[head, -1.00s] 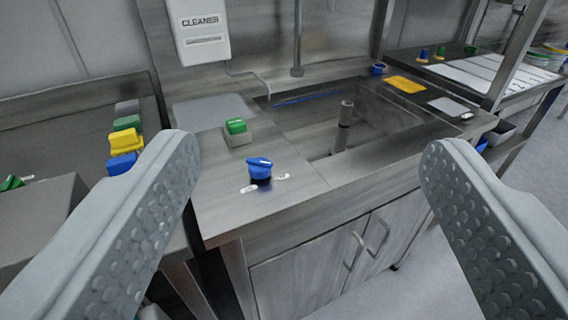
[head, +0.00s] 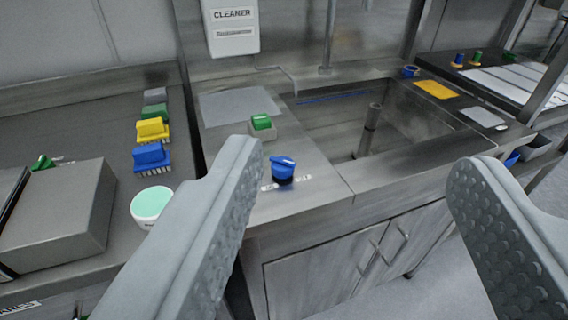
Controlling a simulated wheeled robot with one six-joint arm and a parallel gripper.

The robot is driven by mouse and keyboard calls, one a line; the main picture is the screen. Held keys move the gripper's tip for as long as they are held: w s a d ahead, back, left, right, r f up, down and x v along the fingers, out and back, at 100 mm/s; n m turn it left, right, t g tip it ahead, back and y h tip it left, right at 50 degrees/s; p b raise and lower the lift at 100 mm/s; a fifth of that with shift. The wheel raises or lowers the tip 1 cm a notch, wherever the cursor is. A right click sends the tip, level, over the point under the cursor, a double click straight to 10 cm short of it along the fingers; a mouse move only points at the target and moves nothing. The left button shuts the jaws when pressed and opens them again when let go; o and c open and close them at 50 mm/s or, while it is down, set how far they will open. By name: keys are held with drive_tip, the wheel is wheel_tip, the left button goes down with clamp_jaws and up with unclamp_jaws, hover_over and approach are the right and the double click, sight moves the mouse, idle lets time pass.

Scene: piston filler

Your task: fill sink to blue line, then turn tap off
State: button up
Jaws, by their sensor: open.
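The sink (head: 440,112) is a steel basin sunk in the counter, with a blue line (head: 335,97) along its back wall and an upright pipe (head: 370,130) standing in it. I cannot make out a water surface. A blue knob (head: 283,167) with small white labels is on the counter left of the sink. A grey spout pipe (head: 328,45) comes down behind the basin. My gripper (head: 352,178) is open and empty. Its left finger is close to the blue knob in the picture, and its right finger is over the cabinet side.
A green button (head: 262,122) on a grey block sits behind the knob. Grey, green, yellow and blue brushes (head: 150,155) and a bowl with pale green contents (head: 151,204) are on the left counter. A cleaner dispenser (head: 232,28) hangs on the wall.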

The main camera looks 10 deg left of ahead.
drive_tip(key=w+a+n+g, duration=0.2)
drive_tip(key=w+n+g, duration=0.4)
drive_tip(key=w, duration=0.8)
drive_tip(key=n+g, duration=0.6)
drive_tip(key=g, duration=0.5)
approach(282, 162)
wheel_tip(282, 162, down, 9)
drive_tip(key=shift+r, duration=0.2)
drive_tip(key=c, duration=1)
